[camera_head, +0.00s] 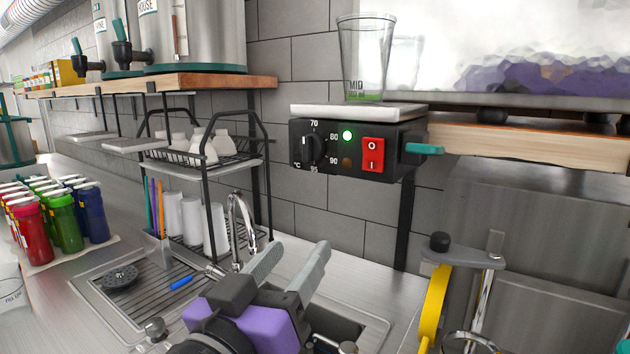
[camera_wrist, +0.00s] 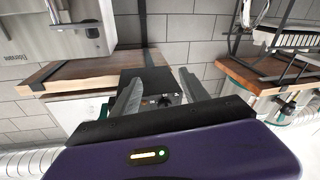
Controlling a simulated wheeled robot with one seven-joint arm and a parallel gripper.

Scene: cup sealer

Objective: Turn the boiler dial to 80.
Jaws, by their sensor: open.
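The boiler dial (camera_head: 313,150) is a black knob on the left of a black control box (camera_head: 344,176). White numbers 70, 80, 90 and 95 run around its right side. I cannot clearly tell which number it points to. My gripper (camera_head: 296,252) is open and empty, below and in front of the box, apart from the dial. In the wrist view, which looks upside down, the control box (camera_wrist: 150,77) shows between my two open fingers (camera_wrist: 158,82), with the small dark dial (camera_wrist: 165,101) on its face.
A teal-handled lever (camera_head: 424,149) sticks out at the box's right. A clear cup (camera_head: 364,60) stands on top. A tap (camera_head: 240,225) and dish rack (camera_head: 208,150) stand to the left.

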